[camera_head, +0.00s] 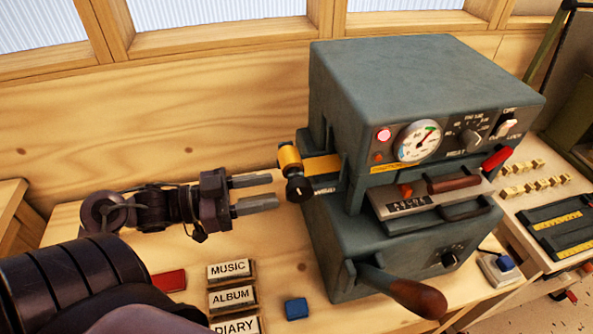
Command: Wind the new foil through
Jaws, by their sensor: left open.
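A grey foil stamping machine (420,120) stands on the wooden bench. A gold foil roll (290,157) with a black knob (299,190) sits at its left side. A flat gold foil strip (322,165) runs from the roll towards the machine body; where it goes inside is hidden. My left gripper (276,192) is open and empty. Its two fingers point right, with the tips just left of the black knob; I cannot tell whether they touch it. My right gripper is not in view.
Label blocks MUSIC (229,269), ALBUM (232,296) and DIARY (237,325) lie in front, near a red block (169,281) and a blue block (296,308). A wooden-handled lever (415,296) juts forward. Brass type (535,180) lies at right.

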